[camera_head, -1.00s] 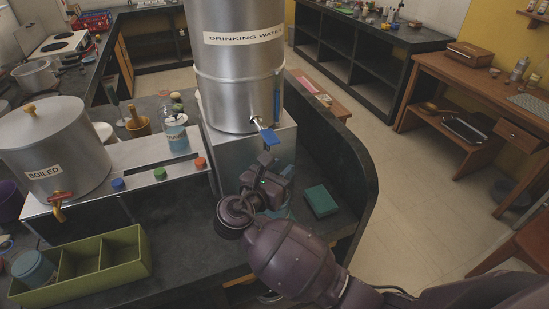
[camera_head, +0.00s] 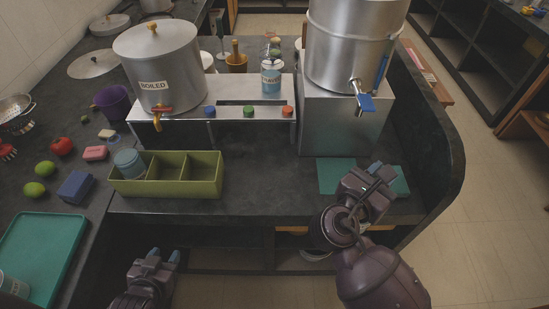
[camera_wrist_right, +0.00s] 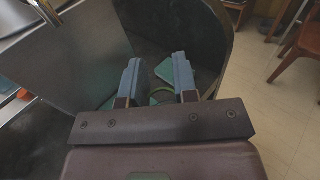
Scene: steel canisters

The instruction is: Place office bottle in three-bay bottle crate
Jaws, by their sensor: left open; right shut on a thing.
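The olive-green three-bay bottle crate (camera_head: 195,190) stands on the dark counter. A blue canister (camera_head: 130,163) is in its left bay; the middle and right bays look empty. My right gripper (camera_head: 378,177) is over the counter's right part, to the right of the crate. My left gripper (camera_head: 163,257) is open and empty, below and in front of the crate.
A labelled blue bottle (camera_head: 271,80) stands on the steel shelf (camera_head: 180,118) behind the crate, beside the BOILED pot (camera_head: 160,65). The drinking-water urn (camera_head: 350,45) on its steel stand (camera_head: 345,130) rises behind the right gripper. A teal mat (camera_head: 335,175) lies nearby. Counter between crate and mat is clear.

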